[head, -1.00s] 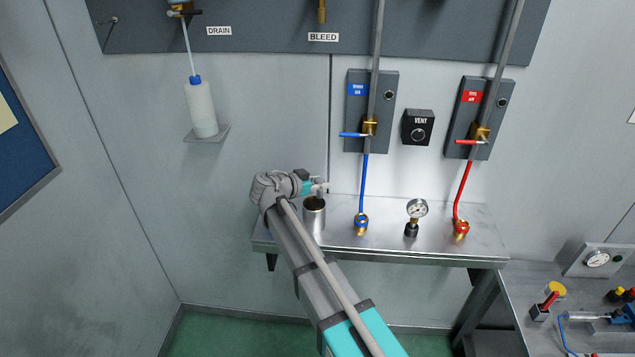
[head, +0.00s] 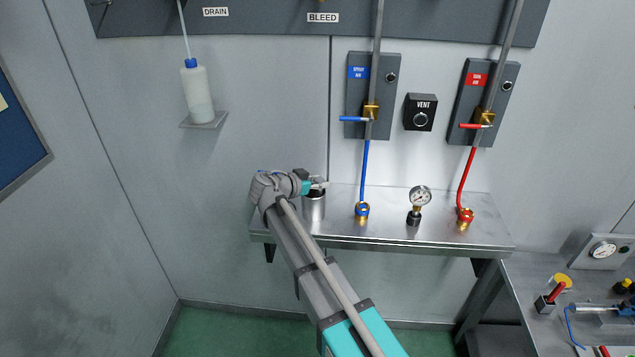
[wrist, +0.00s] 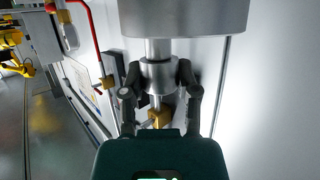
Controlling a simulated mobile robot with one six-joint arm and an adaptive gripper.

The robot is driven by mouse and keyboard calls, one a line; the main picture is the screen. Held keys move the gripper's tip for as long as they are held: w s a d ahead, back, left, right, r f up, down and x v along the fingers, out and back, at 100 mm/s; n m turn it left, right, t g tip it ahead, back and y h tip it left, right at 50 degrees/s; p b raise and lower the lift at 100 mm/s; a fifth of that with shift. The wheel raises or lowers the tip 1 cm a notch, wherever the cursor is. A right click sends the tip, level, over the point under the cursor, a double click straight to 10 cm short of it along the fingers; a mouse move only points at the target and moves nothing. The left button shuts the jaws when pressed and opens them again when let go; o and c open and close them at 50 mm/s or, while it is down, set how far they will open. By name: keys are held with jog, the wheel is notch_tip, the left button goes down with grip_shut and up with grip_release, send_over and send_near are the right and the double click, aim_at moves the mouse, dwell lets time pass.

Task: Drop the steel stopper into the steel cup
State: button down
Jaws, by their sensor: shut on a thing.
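The steel cup (head: 314,208) stands on the left part of the metal shelf in the head view. My gripper (head: 317,184) is right over its mouth. In the wrist view my gripper (wrist: 159,70) is shut with a finger on each side of the steel stopper (wrist: 160,76). The stopper's narrower end points to the cup (wrist: 184,18), which fills the top of that picture. That end appears to reach the cup's rim; how far it goes in is hidden. The stopper is hardly visible in the head view.
On the metal shelf (head: 400,233), a blue hose fitting (head: 362,211), a pressure gauge (head: 419,198) and a red hose fitting (head: 464,217) stand right of the cup. A plastic bottle (head: 197,93) sits on a wall bracket at the left. The wall is close behind the shelf.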

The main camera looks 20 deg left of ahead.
jog(key=shift+f+b, duration=0.35)
jog(key=shift+f, duration=0.25)
jog(key=shift+c, duration=1.3)
grip_release()
